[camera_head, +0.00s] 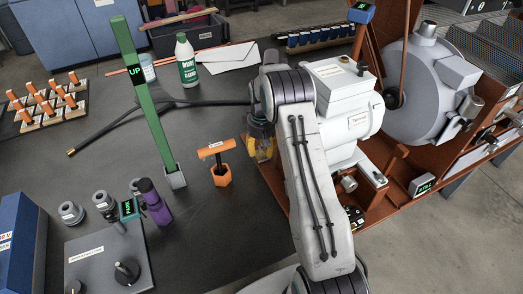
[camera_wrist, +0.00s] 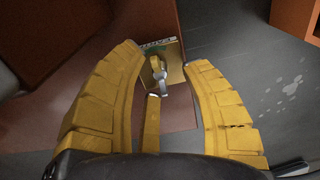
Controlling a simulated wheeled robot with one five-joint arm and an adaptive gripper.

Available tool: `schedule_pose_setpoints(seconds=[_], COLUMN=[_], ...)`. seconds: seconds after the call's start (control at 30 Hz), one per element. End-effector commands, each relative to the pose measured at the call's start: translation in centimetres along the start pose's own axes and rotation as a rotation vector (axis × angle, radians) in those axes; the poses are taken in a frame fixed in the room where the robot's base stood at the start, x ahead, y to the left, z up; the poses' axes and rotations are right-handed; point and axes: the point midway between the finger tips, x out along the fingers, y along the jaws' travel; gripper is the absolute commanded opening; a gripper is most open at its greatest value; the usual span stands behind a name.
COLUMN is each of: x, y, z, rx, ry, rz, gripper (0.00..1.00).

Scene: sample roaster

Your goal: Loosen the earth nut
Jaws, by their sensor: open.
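In the wrist view a small grey, winged or lever-like nut (camera_wrist: 160,80) sits on a brass plate (camera_wrist: 174,54) with a label along its edge; the lettering is too blurred to read surely. This looks like the earth nut. My gripper (camera_wrist: 164,58) is open, its two yellow fingers spread left and right of the nut, with nothing between them in contact that I can see. A narrow yellow strip (camera_wrist: 152,125) lies below the nut; I cannot tell what it is. In the head view my gripper (camera_head: 262,146) shows partly behind my arm, and the nut is hidden.
The white motor (camera_head: 345,105) and grey roaster drum (camera_head: 425,85) stand on a red-brown frame right of my arm.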

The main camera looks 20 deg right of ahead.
Motion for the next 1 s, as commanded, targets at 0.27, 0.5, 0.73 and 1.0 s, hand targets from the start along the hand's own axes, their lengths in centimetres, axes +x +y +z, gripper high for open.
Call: schedule_pose_setpoints(seconds=[0.27,0.5,0.73,1.0], x=[0.58,0.56,0.54,0.54], y=[0.0,0.0,-0.01,-0.08], z=[0.02,0.02,0.02,0.01], rx=[0.0,0.0,0.0,-0.001], ry=[0.0,0.0,0.0,0.0], rz=[0.0,0.0,0.0,0.0], gripper=[0.42,0.37,0.16,0.0])
